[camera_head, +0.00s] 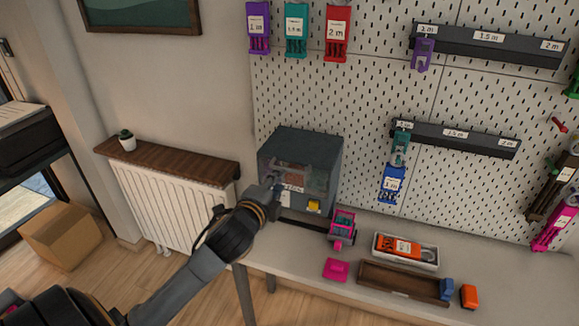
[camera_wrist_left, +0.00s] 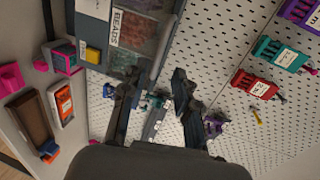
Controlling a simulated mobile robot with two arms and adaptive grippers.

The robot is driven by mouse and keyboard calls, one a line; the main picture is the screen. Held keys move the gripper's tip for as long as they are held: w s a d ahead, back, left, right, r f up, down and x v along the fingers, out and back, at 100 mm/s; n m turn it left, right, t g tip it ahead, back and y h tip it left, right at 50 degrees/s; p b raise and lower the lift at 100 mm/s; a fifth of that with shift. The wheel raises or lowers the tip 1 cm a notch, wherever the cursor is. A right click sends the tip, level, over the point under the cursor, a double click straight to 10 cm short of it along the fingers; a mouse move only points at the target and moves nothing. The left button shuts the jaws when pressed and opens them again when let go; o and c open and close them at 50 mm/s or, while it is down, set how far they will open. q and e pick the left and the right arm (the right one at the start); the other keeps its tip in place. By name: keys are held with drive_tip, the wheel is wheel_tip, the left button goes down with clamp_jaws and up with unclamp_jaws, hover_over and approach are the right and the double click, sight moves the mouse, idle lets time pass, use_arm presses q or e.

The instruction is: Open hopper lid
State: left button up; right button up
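The hopper (camera_head: 318,155) is a dark grey box on the bench against the pegboard. Its top looks flat and closed, and reddish beads show through a clear front panel. A yellow part (camera_head: 313,206) sits low on its front. In the left wrist view the hopper (camera_wrist_left: 97,8) fills the upper middle, with a BEADS label beside the clear panel. My left gripper (camera_head: 278,190) is in front of the hopper's lower left front and hides part of it. In the wrist view its two fingers (camera_wrist_left: 152,88) are apart with nothing clearly between them. Contact cannot be told. My right gripper is not in view.
A pink and teal item (camera_head: 342,226) stands right of the hopper. A pink block (camera_head: 336,269), a white tray (camera_head: 432,262) with an orange tool and a brown tray (camera_head: 375,283) lie on the bench. A radiator (camera_head: 160,195) with a wooden shelf is left.

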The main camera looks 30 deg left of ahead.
sight(288, 170)
use_arm(q)
drive_tip(key=p+x, duration=0.1)
drive_tip(key=x, duration=0.7)
drive_tip(key=shift+w+f, duration=0.15)
drive_tip(key=shift+w, duration=0.1)
clamp_jaws()
